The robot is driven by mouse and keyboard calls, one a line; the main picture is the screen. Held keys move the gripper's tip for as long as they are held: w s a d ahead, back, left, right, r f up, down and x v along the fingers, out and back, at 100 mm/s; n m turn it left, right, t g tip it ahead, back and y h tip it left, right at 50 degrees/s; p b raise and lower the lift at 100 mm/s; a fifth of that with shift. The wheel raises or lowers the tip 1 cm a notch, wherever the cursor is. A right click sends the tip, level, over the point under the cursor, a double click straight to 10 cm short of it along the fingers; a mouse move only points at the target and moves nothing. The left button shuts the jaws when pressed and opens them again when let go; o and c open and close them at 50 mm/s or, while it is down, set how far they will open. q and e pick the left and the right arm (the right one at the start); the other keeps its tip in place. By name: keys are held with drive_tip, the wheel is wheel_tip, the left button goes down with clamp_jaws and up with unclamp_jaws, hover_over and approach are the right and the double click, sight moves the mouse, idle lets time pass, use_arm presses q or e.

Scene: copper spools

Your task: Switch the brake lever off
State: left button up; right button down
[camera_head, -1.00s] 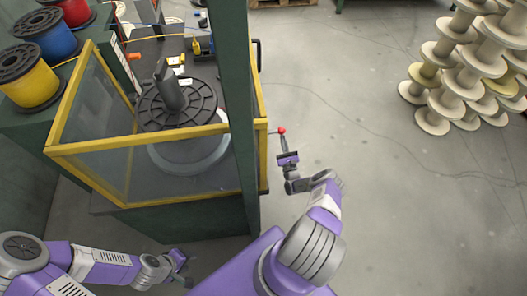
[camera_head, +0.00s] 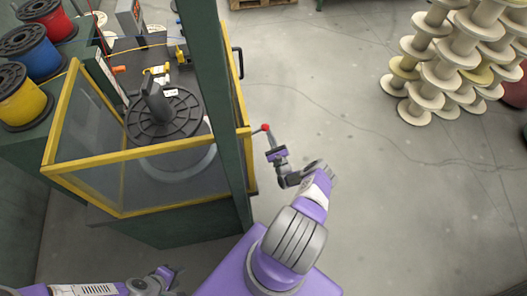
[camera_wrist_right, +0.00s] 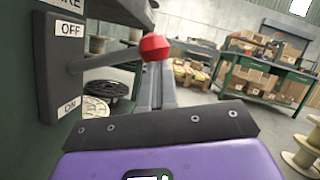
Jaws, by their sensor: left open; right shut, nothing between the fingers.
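The brake lever is a grey rod with a red knob (camera_head: 265,127), sticking out from the right side of the yellow-framed machine. In the right wrist view the red knob (camera_wrist_right: 155,47) is close ahead, with the rod running left to a dark panel. The panel has an OFF label (camera_wrist_right: 70,30) above and an ON label (camera_wrist_right: 69,106) below; the rod leaves it between them. My right gripper (camera_head: 271,136) is shut and empty, its fingertips right at the knob; contact cannot be told. My left gripper (camera_head: 168,272) is open and empty, low at the left, away from the lever.
The yellow-framed guard (camera_head: 150,155) encloses a black spool (camera_head: 170,118), left of my right arm. A green post (camera_head: 215,100) stands beside the lever. Coloured wire spools (camera_head: 25,100) sit at the left. Stacked pale spools (camera_head: 440,70) stand at the right. The floor between is clear.

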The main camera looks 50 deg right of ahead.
drive_tip(key=d+f+b+v, duration=0.2)
drive_tip(key=v, duration=1)
drive_tip(key=shift+s+a+f, duration=0.2)
drive_tip(key=shift+s, duration=0.25)
